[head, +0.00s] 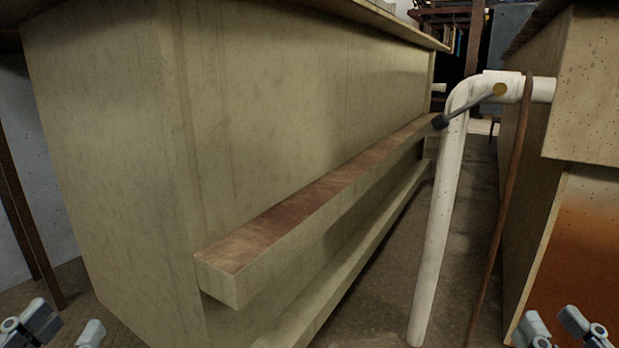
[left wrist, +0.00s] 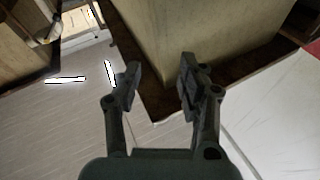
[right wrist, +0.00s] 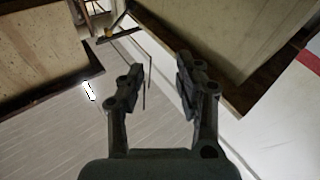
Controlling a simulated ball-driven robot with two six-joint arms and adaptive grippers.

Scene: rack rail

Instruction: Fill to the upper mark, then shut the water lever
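The water lever (head: 470,107) is a thin grey handle with a dark end, slanting down to the left from a brass-coloured pivot. It sits on a white pipe (head: 449,210) that bends at the top and runs down to the floor. No upper mark or water level can be made out. My left gripper (head: 64,332) is low at the left edge of the head view, open and empty; its spread fingers show in the left wrist view (left wrist: 158,78). My right gripper (head: 556,332) is low at the right, open and empty, also in the right wrist view (right wrist: 160,80). Both are far from the lever.
A large beige block (head: 110,130) with a long brown-topped ledge (head: 290,215) fills the left. A spotted beige body (head: 590,95) with an orange-brown lower panel (head: 580,260) stands at the right. A thin brown rod (head: 505,200) hangs beside the pipe. A narrow floor aisle lies between.

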